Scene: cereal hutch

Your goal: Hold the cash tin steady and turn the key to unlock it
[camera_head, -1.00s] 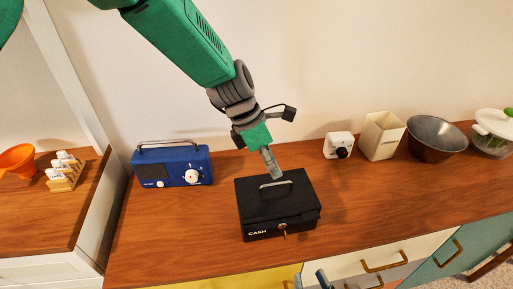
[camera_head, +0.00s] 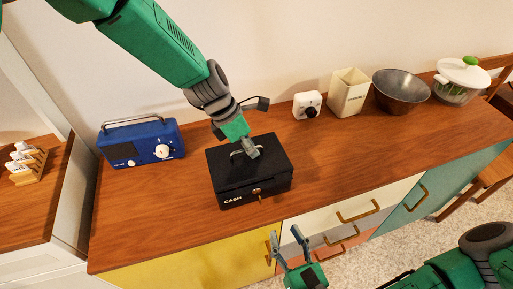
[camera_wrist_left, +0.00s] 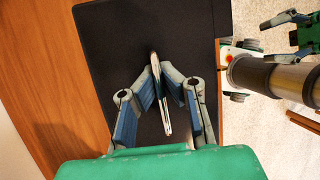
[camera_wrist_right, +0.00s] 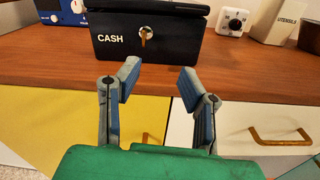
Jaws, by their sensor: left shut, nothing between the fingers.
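The black cash tin (camera_head: 232,182) stands closed on the wooden counter, with its lettered front facing me. A brass key (camera_wrist_right: 146,36) is in the lock on its front, and it also shows in the head view (camera_head: 260,193). The tin's metal lid handle (camera_wrist_left: 161,95) lies at my left gripper's fingers. My left gripper (camera_head: 252,153) is shut at the lid and points down; the wrist view does not show clearly how the fingertips touch the handle. My right gripper (camera_head: 286,246) is open and empty, in front of the counter and lower than the key; its fingers (camera_wrist_right: 160,82) point towards the tin.
A blue radio (camera_head: 142,145) stands left of the tin. Drawer handles (camera_head: 358,211) stick out from the counter front.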

